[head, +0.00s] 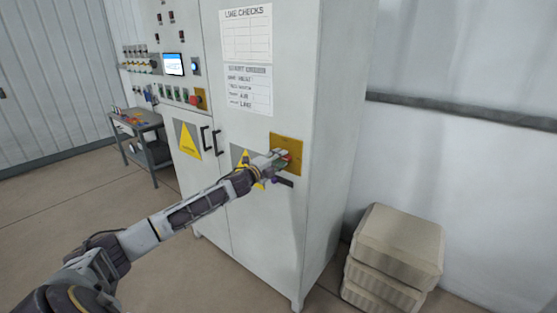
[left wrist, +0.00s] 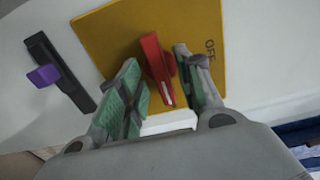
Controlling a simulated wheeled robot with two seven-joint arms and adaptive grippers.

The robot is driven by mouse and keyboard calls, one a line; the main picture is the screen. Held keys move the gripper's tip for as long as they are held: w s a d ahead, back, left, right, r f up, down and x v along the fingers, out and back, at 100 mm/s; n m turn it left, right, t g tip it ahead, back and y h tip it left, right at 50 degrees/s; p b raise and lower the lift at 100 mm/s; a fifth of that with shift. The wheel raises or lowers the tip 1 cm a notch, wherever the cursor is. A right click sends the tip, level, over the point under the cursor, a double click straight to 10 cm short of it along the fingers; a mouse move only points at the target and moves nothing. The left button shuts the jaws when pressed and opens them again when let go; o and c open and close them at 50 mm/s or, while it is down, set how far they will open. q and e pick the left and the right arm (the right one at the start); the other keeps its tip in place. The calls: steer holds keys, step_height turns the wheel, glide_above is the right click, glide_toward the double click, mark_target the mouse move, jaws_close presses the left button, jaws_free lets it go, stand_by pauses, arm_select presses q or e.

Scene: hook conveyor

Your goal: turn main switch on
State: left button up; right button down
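The main switch is a red handle (left wrist: 157,66) on a yellow plate (left wrist: 112,25) marked OFF, fixed to the cabinet door. In the head view the yellow plate (head: 284,140) is on the right part of the cabinet front, with the red handle partly hidden by my gripper. My left gripper (head: 284,157) is at the plate. In the left wrist view its two green-padded fingers (left wrist: 166,85) are apart, one on each side of the red handle, with gaps visible. My right gripper is in neither view.
The grey cabinet (head: 270,225) has a dark bar with a purple knob (left wrist: 45,76) beside the plate. Stacked beige sacks (head: 396,245) stand on the floor to its right. A small table (head: 140,123) stands at the left. Floor in front is clear.

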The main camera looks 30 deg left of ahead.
arm_select(q)
steer(key=shift+s, duration=0.2)
stand_by(0.3)
steer(key=s, duration=1.1)
steer(key=shift+s+a, duration=0.25)
steer(key=shift+a, duration=0.2)
stand_by(1.1)
stand_by(0.6)
steer(key=shift+n, duration=0.5)
